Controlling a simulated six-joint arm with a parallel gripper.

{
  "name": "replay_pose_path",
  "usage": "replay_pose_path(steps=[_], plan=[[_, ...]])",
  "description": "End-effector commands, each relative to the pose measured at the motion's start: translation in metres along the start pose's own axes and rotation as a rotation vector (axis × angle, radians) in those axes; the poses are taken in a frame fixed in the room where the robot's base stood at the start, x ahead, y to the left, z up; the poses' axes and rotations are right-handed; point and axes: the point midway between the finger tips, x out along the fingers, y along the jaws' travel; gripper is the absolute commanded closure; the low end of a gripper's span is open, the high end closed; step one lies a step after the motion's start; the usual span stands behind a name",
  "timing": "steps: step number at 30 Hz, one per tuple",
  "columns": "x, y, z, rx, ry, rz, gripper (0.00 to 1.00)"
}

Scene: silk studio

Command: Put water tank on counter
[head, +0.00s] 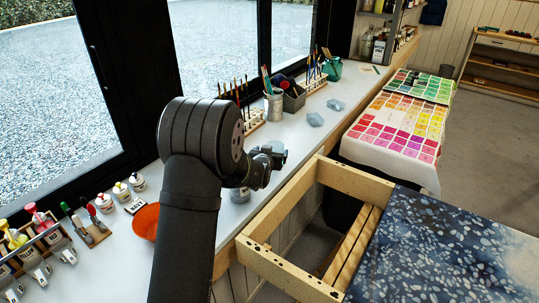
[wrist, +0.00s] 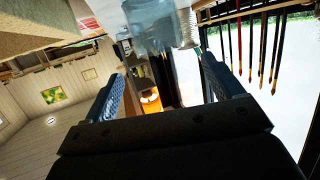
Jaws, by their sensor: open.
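The white counter (head: 110,262) runs along the window. My gripper (head: 268,160) is over the counter's front edge, near the wooden frame. In the wrist view my gripper (wrist: 165,75) has its two fingers spread wide. A pale, translucent, bluish thing with a ridged stem (wrist: 150,28) shows beyond the fingertips at the top of that view. It may be the water tank, but only part of it shows and I cannot tell. No water tank stands out clearly in the head view, where my arm hides part of the counter.
A metal tin (head: 240,194) stands just below my gripper. An orange bowl (head: 146,222) and paint bottles are left of my arm. Brush holders and grey-blue lumps (head: 315,120) are farther back. A wooden frame (head: 285,265) with dark blue patterned cloth (head: 440,250) fills the right front.

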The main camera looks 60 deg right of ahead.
Motion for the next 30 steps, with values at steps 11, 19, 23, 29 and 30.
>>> replay_pose_path(steps=[11,19,23,29,30], plan=[[-0.023,0.0,0.0,0.0,0.0,0.0,0.15],[-0.022,0.0,0.0,0.0,0.0,0.0,0.15],[-0.022,0.0,0.0,0.0,0.0,0.0,0.15],[-0.02,0.0,0.0,0.0,0.001,0.0,0.15],[-0.017,0.0,0.0,0.0,0.001,0.0,0.15]])
